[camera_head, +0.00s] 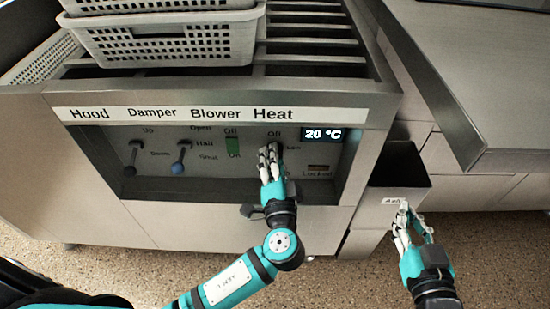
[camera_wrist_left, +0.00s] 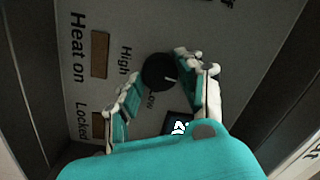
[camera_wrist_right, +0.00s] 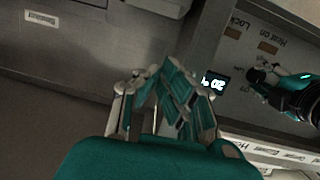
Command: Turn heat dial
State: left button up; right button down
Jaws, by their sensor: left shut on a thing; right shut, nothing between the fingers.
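In the head view the fingers hide most of the dial. The display (camera_head: 322,134) to its right reads 20 °C. My right gripper (camera_head: 405,213) is shut and empty, in front of the dark bin at the lower right; its fingers also show in the right wrist view (camera_wrist_right: 153,78).
Left of the dial are the black Hood lever (camera_head: 132,158), the blue-tipped Damper lever (camera_head: 180,158) and the green Blower switch (camera_head: 232,146). Grey perforated baskets (camera_head: 165,42) stand on the slatted top. A dark bin labelled "Ash" (camera_head: 400,175) is at the right.

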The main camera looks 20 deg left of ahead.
jog(key=s+d+f+g+h+p, duration=0.2)
jog(key=s+d+f+g+p, duration=0.1)
jog(key=s+f+g, duration=0.4)
jog(key=s+d+f+g+h+p, duration=0.1)
jog(key=s+d+f+g+p, duration=0.3)
jog(key=s, duration=0.5)
pick_arm(q)
jog(key=shift+s+f+m+t+h+p, duration=0.1)
jog(key=shift+m+t+h+p, duration=0.3)
jog(key=shift+m, duration=2.7)
jog(key=shift+w+f+m+t+h+p, duration=0.15)
jog(key=shift+m+p, duration=0.4)
jog(key=shift+m, duration=2.55)
jog(key=shift+s+m+t+h+p, duration=0.15)
jog(key=shift+m+t+h+p, duration=0.25)
jog(key=shift+m, duration=2.7)
pick_arm(e)
notch_tip(320, 180, down, 12)
jog(key=w+a+g, duration=0.1)
jog(key=shift+w+a+r+m+g, duration=0.2)
jog(key=shift+w+a+m+g, duration=0.1)
jog(key=shift+g, duration=0.1)
pick_arm(q)
jog(key=o, duration=1.1)
jog(key=shift+o, duration=0.2)
jog(key=shift+r, duration=0.1)
pick_arm(e)
jog(key=shift+d, duration=0.1)
